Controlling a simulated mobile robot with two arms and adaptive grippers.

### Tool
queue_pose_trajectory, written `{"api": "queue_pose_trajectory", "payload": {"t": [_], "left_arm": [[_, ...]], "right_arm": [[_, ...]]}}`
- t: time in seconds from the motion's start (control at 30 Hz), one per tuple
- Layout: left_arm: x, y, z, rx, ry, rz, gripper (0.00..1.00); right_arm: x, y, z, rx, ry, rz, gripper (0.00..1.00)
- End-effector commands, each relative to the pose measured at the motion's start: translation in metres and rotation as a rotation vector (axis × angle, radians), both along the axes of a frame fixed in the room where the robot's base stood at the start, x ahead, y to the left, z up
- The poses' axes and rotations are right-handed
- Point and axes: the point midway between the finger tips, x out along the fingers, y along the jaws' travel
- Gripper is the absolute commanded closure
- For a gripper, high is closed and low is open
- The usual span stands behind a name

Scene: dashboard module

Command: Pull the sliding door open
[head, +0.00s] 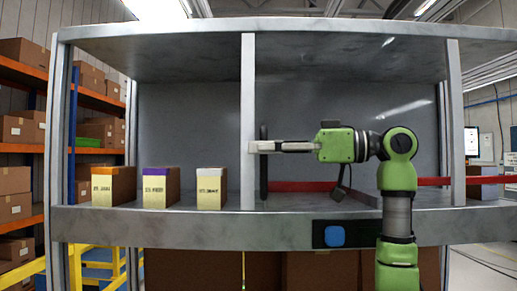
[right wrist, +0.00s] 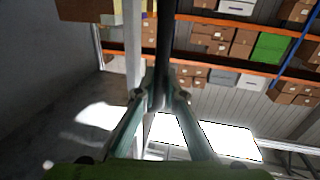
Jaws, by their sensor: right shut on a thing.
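A dark upright bar (head: 263,180), which looks like the sliding door's handle, stands just right of the pale middle post (head: 247,90) of the metal cabinet. My right gripper (head: 262,147) reaches in from the right in the head view and is shut on this bar at mid height. In the right wrist view, the fingers (right wrist: 160,97) close together around the dark bar (right wrist: 167,40), beside the pale post (right wrist: 133,55). The door panel itself is hard to tell from the grey back wall. My left gripper is not in view.
Three small boxes with orange (head: 113,187), purple (head: 160,188) and white (head: 211,188) tops stand on the ledge (head: 150,226) left of the post. A red band (head: 300,186) runs behind my right arm. A blue button panel (head: 335,236) is on the front.

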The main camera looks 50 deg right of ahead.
Motion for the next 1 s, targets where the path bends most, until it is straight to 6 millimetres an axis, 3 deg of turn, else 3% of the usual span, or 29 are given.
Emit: {"api": "queue_pose_trajectory", "payload": {"t": [0.13, 0.17, 0.2, 0.67, 1.0], "left_arm": [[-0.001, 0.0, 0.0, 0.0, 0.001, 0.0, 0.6], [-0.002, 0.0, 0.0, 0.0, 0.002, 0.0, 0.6], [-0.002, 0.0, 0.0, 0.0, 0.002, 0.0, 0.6], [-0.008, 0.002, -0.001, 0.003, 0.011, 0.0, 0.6], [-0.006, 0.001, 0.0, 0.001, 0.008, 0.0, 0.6]], "right_arm": [[-0.001, -0.001, 0.003, 0.004, -0.009, -0.003, 1.0], [-0.001, -0.001, 0.003, 0.004, -0.009, -0.003, 0.82], [-0.001, -0.001, 0.003, 0.004, -0.009, -0.003, 0.73], [-0.008, -0.005, 0.002, 0.004, -0.005, -0.002, 0.73], [-0.069, -0.036, 0.002, 0.004, -0.007, -0.005, 0.73]]}}
